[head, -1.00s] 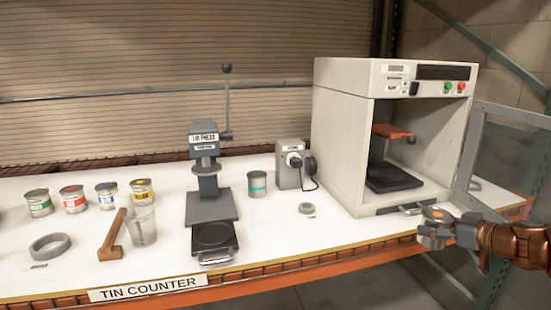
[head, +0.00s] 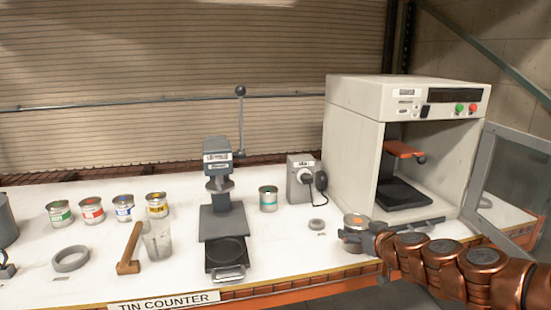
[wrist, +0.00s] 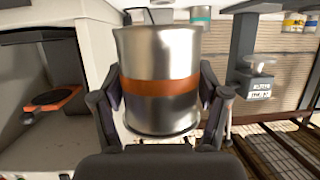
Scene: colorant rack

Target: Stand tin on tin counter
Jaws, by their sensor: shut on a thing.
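A silver tin with an orange band (wrist: 160,85) is held between the fingers of my gripper (wrist: 158,110) in the wrist view. In the head view the tin (head: 356,222) shows a metal lid with an orange mark, and my gripper (head: 364,241) is shut on its side. The tin looks upright at the front part of the white tin counter (head: 290,245), left of the shaker cabinet's front. I cannot tell whether its base touches the counter.
The white cabinet (head: 352,140) has its door (head: 510,185) open at right. A lid press (head: 218,225), a grey ring (head: 317,225), a socket box (head: 299,185) and a teal-banded tin (head: 268,199) stand nearby.

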